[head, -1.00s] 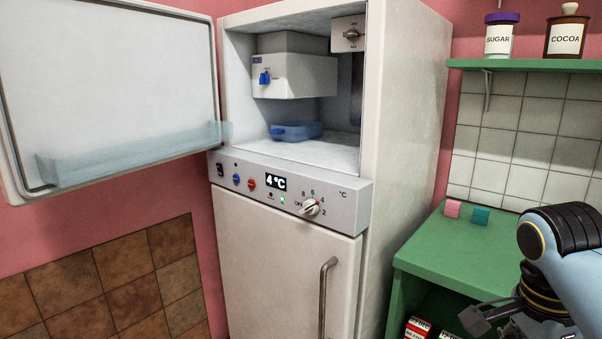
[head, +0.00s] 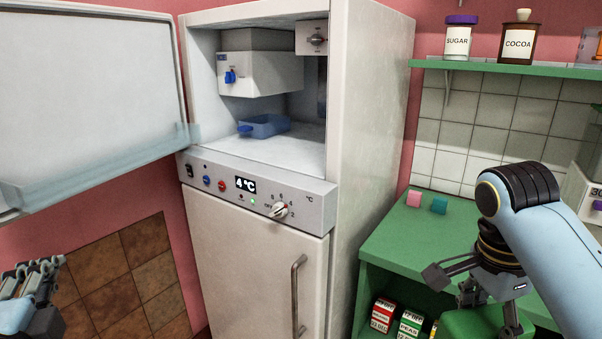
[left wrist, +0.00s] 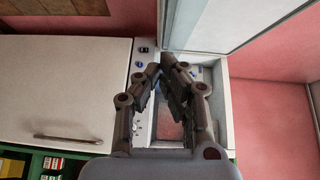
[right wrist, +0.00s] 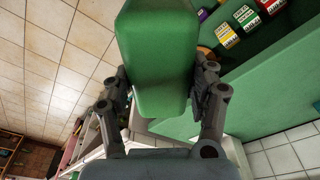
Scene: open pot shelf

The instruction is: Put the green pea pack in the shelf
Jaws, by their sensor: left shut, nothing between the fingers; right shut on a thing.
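My right gripper (right wrist: 160,95) is shut on a green pack (right wrist: 155,60), a plain green block with rounded edges in the right wrist view; no label shows on it. In the head view part of the green pack (head: 468,325) shows below the right gripper (head: 484,312), in front of the green shelf (head: 372,278). Its lower part is cut off by the frame. My left gripper (head: 38,285) is shut and empty at the lower left, and its fingers (left wrist: 165,95) show before the fridge in the left wrist view.
Inside the shelf stand a red-labelled pack (head: 382,315) and a green-labelled pack (head: 410,322). Pink (head: 414,199) and teal (head: 439,205) blocks sit on its top. The fridge (head: 262,230) stands left, its freezer door (head: 85,100) open, with a blue tray (head: 264,126) inside.

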